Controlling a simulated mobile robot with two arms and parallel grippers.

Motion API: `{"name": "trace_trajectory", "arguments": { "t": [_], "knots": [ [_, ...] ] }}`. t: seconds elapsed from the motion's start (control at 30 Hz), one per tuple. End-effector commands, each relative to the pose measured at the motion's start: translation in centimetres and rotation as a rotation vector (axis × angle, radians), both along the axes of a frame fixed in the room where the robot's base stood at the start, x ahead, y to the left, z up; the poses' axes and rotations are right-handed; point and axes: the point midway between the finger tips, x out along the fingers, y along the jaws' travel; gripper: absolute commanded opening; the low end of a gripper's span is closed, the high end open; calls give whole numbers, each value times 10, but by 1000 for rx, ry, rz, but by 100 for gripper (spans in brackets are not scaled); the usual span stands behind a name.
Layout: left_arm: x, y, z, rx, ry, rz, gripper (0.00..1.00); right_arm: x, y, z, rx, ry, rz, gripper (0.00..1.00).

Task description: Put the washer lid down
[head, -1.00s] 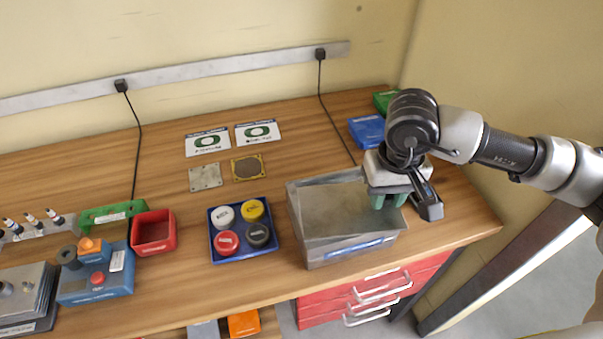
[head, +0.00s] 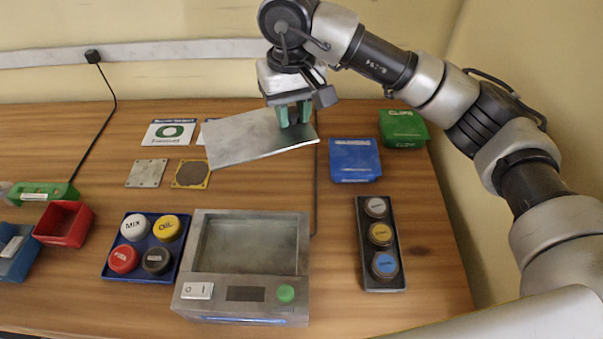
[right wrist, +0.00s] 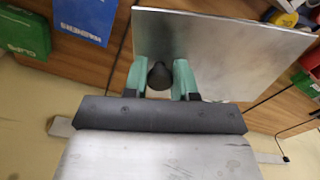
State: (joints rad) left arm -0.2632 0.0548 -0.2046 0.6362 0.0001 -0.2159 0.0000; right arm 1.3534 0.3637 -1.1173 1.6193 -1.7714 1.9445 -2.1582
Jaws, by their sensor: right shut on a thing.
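The washer (head: 235,279) is a grey metal box with a switch, a dark display and a green button at its front. Its top is open and the basin shows. The washer lid (head: 240,141) is a flat grey metal plate held in the air behind the washer, slightly tilted. My right gripper (head: 294,114) is shut on the lid's black knob, near the lid's right end. In the right wrist view, the green fingers (right wrist: 161,82) sit on both sides of the knob (right wrist: 160,74), with the lid (right wrist: 230,45) beyond. My left gripper is not in view.
Left of the washer is a blue tray (head: 108,270) with several round caps. Right of it is a dark tray (head: 367,272) with three caps. A blue bin (head: 355,160) and a green bin (head: 403,128) stand behind. Bare wood (head: 335,225) lies between washer and dark tray.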

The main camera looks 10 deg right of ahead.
Motion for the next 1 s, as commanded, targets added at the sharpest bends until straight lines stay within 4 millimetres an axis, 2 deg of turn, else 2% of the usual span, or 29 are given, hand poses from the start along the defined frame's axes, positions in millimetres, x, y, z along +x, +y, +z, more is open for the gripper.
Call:
{"name": "trace_trajectory", "arguments": {
  "t": [0.07,0.17,0.33,0.47,0.6,0.77,0.87,1.0],
  "knots": [
    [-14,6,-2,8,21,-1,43,1,5,-1,1,3,8,0],
    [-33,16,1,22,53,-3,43,1,6,-14,0,9,10,0],
    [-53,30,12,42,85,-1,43,-1,6,-57,1,11,9,0],
    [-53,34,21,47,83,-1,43,-1,6,-91,0,10,7,0],
    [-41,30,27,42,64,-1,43,-1,6,-121,0,9,8,0],
    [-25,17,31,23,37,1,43,0,6,-138,0,4,8,0],
    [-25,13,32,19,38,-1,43,0,7,-144,1,5,8,0],
    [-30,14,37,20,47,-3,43,-1,7,-163,1,8,7,0]
  ]
}}
